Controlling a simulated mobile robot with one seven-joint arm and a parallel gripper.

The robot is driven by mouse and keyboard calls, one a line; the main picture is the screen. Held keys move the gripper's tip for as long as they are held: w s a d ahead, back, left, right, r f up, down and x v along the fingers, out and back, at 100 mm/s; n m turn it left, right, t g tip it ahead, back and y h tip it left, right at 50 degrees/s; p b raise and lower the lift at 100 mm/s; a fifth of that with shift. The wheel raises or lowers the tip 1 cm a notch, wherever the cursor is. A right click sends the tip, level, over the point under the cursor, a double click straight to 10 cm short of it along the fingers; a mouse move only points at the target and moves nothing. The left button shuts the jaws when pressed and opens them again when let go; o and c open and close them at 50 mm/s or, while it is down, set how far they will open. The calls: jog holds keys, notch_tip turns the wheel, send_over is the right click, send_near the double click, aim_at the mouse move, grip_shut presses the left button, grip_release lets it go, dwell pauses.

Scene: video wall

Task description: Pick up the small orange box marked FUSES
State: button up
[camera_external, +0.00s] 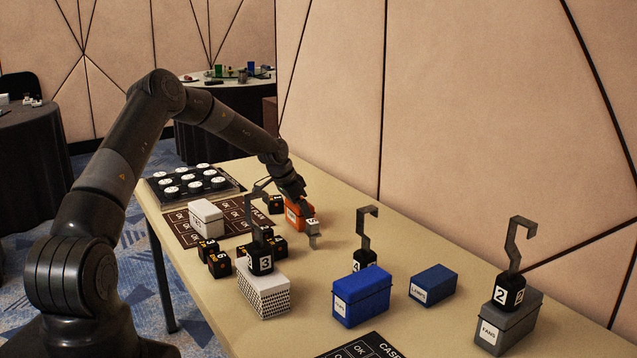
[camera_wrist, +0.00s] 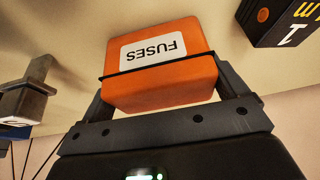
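The small orange FUSES box (camera_external: 302,211) is at the far part of the long table, partly hidden by my arm. In the wrist view, the orange FUSES box (camera_wrist: 160,75) shows its white label upside down, with a dark line across it. My gripper (camera_external: 294,198) is at the box. In the wrist view, the fingers of my gripper (camera_wrist: 165,88) stand on its left and right sides, close against it. I cannot tell whether they press on it. I also cannot tell whether the box is lifted.
A white box (camera_external: 206,217), blue boxes (camera_external: 362,298) and hooked weights (camera_external: 510,292) stand around the table (camera_external: 400,250). The wall is close behind.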

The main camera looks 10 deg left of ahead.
jog(key=c, duration=0.4)
jog(key=shift+r, duration=0.1)
jog(key=shift+c, duration=0.2)
